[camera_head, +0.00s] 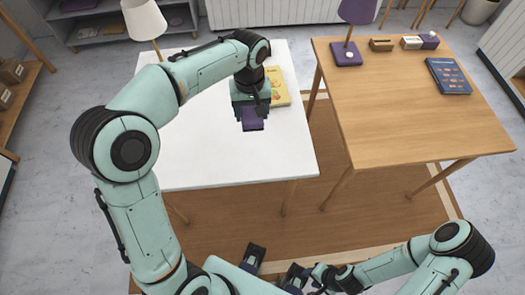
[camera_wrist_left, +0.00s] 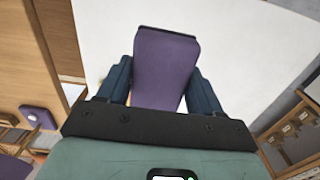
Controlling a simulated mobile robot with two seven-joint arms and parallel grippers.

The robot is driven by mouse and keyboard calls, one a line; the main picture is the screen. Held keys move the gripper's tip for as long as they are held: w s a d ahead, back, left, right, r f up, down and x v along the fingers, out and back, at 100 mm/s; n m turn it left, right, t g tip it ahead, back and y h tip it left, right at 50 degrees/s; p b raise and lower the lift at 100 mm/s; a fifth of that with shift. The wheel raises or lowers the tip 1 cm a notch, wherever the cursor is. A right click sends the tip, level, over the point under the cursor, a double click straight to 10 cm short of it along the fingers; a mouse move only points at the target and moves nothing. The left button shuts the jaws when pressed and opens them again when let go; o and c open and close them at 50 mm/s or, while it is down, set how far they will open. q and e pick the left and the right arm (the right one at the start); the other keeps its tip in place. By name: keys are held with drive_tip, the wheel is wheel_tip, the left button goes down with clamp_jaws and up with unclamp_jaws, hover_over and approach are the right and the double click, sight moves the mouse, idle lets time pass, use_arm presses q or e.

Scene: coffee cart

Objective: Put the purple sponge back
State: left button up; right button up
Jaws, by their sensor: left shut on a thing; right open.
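The purple sponge (camera_head: 252,123) is held by my left gripper (camera_head: 251,108) above the white table (camera_head: 210,165), near a yellow book. In the left wrist view the sponge (camera_wrist_left: 166,68) sits between the two dark fingers of my left gripper (camera_wrist_left: 160,88), its broad purple face showing. White tabletop lies behind it. My right gripper (camera_head: 274,267) is low at the bottom of the head view, fingers apart and empty, away from both tables.
The wooden table (camera_head: 400,120) at right holds a purple lamp (camera_head: 346,53), a small wooden holder (camera_head: 381,45), a small box-like item with purple on it (camera_head: 428,41) and a dark blue book (camera_head: 448,76). The yellow book (camera_head: 278,86) and white lamp (camera_head: 145,20) are at left. A gap separates the tables.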

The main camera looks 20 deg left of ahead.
use_arm(q)
drive_tip(key=b, duration=0.2)
hover_over(254, 153)
wheel_tip(254, 153, down, 15)
drive_tip(key=shift+r, duration=0.1)
drive_tip(key=shift+f, duration=2.55)
drive_tip(key=shift+f, duration=0.15)
drive_tip(key=o, duration=1)
